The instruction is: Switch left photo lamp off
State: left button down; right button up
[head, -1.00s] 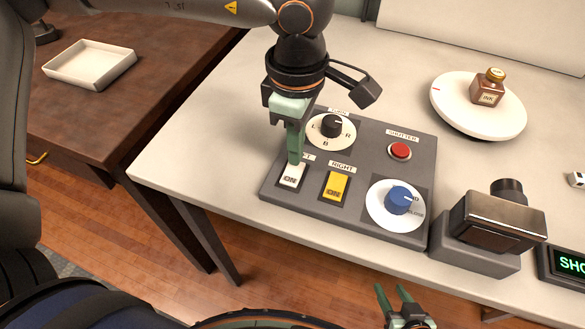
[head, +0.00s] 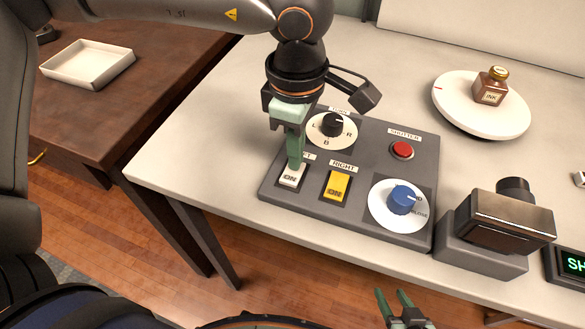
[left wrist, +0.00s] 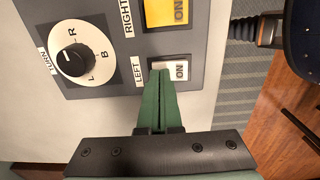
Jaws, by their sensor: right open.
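The grey control panel (head: 300,210) lies on the white table. Its white LEFT switch (head: 291,177) reads ON; it also shows in the left wrist view (left wrist: 181,70). My left gripper (head: 295,165) points down with its fingers together, the tips at the far edge of the white switch. In the left wrist view its shut fingers (left wrist: 160,75) reach the switch's edge; whether they press it I cannot tell. The yellow RIGHT switch (head: 337,185) beside it also reads ON. My right gripper (head: 402,303) is open and empty, low in front of the table.
The panel also has a black TURN knob (head: 332,124), a red SHUTTER button (head: 402,150) and a blue knob (head: 402,199). A camera (head: 500,222) stands right of it. An ink bottle (head: 491,86) stands on a white turntable (head: 455,110) behind. A white tray (head: 88,66) is on the brown table.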

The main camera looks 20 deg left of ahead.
pick_arm(q)
notch_tip(320, 180, up, 7)
jog(key=p, duration=0.4)
dwell(0.4)
dwell(0.5)
